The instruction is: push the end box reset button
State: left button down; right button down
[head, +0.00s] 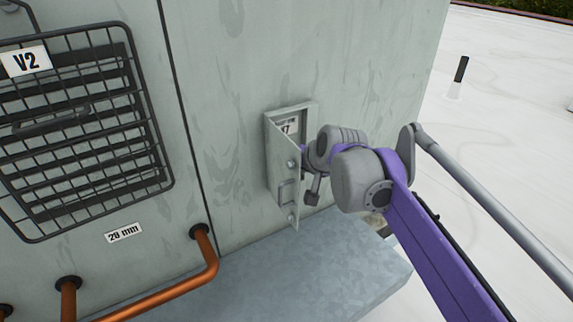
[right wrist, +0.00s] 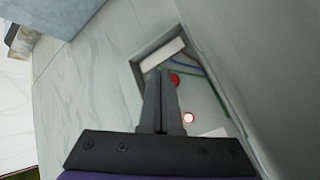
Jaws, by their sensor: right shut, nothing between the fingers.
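The end box (head: 270,150) is a small grey box on the unit's pale green wall, its door (head: 288,185) swung open towards me. In the right wrist view, the open box (right wrist: 140,62) shows a red round button (right wrist: 174,79) and a small bright white-and-red spot (right wrist: 188,117), perhaps a lamp or second button. My right gripper (right wrist: 160,74) is shut and empty. Its fingertips reach into the box opening, just left of the red button and overlapping its edge in the picture. I cannot tell whether they touch it. My left gripper is out of view.
A wire grille (head: 85,130) marked V2 is on the wall at left. Copper pipes (head: 165,297) come out below it. A grey metal ledge (head: 310,275) lies under the box. Green and blue wires (right wrist: 190,68) run inside the box. Pale roof (head: 505,130) is open at right.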

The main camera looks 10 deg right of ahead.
jog(key=shift+w, duration=0.1)
jog(key=shift+w+a, duration=0.2)
jog(key=shift+w, duration=0.15)
jog(key=shift+w, duration=0.15)
dwell(0.6)
jog(key=shift+w+a+r+p, duration=0.1)
jog(key=shift+w+r+p, duration=0.1)
jog(key=shift+r+p, duration=0.1)
dwell(0.7)
jog(key=shift+s+f, duration=0.35)
jog(key=shift+s, duration=0.15)
jog(key=s, duration=0.1)
jog(key=s+d, duration=0.1)
jog(key=s, duration=0.1)
jog(key=s+d, duration=0.1)
jog(key=shift+s, duration=0.35)
dwell(2.4)
